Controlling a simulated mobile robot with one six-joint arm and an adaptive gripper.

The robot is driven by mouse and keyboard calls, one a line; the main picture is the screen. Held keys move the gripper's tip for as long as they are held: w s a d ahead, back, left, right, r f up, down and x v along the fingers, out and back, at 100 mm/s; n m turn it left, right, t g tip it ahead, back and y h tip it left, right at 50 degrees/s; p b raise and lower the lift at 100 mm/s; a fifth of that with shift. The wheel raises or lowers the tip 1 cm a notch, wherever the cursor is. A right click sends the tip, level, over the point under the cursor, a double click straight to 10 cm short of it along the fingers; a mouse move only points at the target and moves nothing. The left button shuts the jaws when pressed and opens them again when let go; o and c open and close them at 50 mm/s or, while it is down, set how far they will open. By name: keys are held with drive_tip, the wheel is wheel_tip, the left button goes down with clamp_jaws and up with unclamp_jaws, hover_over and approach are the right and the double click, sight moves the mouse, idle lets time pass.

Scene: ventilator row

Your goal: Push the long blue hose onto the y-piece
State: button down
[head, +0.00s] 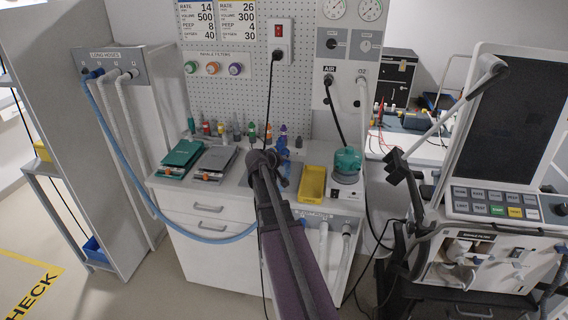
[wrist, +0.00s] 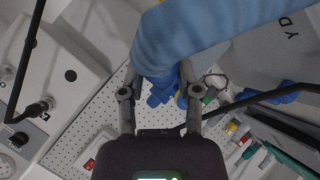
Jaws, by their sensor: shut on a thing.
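The long blue hose (head: 128,165) runs from the rack at the left, sags in front of the drawer cabinet and passes behind my arm. In the wrist view the blue hose (wrist: 210,30) crosses close above my gripper (wrist: 160,85), and its darker blue end lies between the fingers. My gripper (head: 265,160) is shut on the hose above the cabinet top, its fingers partly hidden by my arm. I cannot make out the y-piece for certain; a bracket (head: 322,217) with a hard-to-read label and pale tubes is on the cabinet front, partly behind my arm.
A yellow tray (head: 312,183) and a teal-topped humidifier (head: 347,167) stand right of my gripper. Green (head: 180,158) and grey (head: 212,162) devices lie to its left. Small coloured connectors stand behind, before the pegboard (head: 240,85). A black cable (head: 272,95) hangs near my gripper.

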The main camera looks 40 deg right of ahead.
drive_tip(key=shift+w+d+r, duration=0.1)
drive_tip(key=shift+w+d, duration=0.4)
drive_tip(key=shift+w, duration=0.3)
idle(1.1)
drive_tip(key=shift+c, duration=1.2)
unclamp_jaws()
drive_tip(key=shift+s+a, duration=0.1)
drive_tip(key=shift+s, duration=0.1)
